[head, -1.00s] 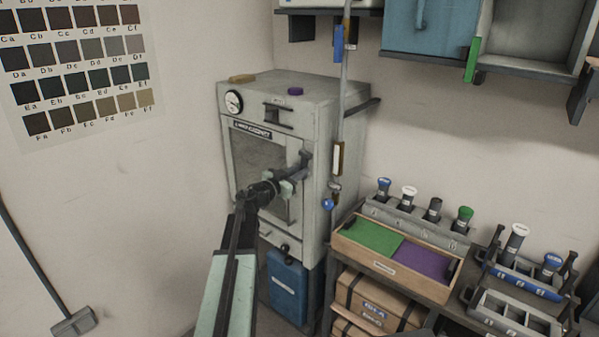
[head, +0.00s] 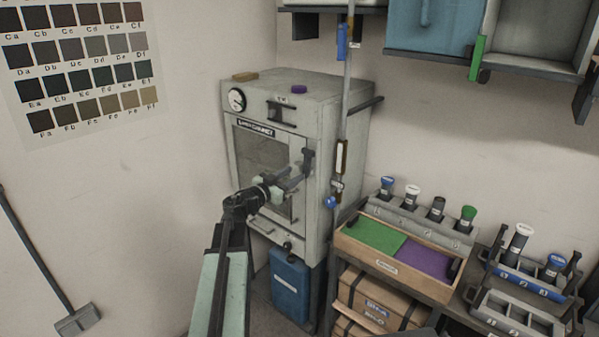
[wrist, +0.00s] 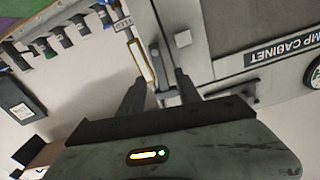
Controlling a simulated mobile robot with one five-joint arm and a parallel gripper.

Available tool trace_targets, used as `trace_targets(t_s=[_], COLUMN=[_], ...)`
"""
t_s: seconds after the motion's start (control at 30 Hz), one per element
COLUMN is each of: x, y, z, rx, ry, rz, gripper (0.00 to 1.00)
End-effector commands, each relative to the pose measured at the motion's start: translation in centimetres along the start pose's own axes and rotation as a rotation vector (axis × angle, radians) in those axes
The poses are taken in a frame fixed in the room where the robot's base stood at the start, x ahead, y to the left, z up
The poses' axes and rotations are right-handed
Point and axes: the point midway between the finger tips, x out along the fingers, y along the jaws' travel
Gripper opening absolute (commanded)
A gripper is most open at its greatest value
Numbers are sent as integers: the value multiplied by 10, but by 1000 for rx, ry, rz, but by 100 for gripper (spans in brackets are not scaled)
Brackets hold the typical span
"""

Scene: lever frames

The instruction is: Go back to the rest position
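The grey lamp cabinet (head: 345,120) stands in the corner with its windowed door (head: 265,150) closed and a dark handle (head: 308,162) at the door's right side. My gripper (head: 293,180) is in front of the door, just below and left of the handle. The cabinet front (wrist: 225,30) appears upside down beyond the right finger. Whether a fingertip touches the door or handle cannot be told.
A vertical pipe (head: 343,105) with tags runs right of the cabinet. A blue container (head: 290,285) stands under it. To the right, a bench holds a green and purple tray (head: 355,247) and a rack of bottles (head: 418,222). Wall shelves (head: 530,65) hang above.

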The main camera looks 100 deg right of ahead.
Motion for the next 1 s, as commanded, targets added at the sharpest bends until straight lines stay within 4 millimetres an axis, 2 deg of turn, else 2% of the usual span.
trace_targets(t_s=[0.03,0.13,0.57,0.67,0.77,0.83,0.9,0.97,1.0], x=[-11,-22,-21,-27,-55,-90,-135,-176,-206], y=[1,0,0,-8,-45,-87,-131,-165,-186], z=[0,0,0,1,6,12,18,22,26], rx=[0,0,0,0,0,0,0,0,3], ry=[0,0,0,-1,-10,-20,-31,-41,-50], rz=[-2,-1,1,-13,-74,-145,-226,-296,-343], gripper=[40,40,40,40,40,40,40,40,40])
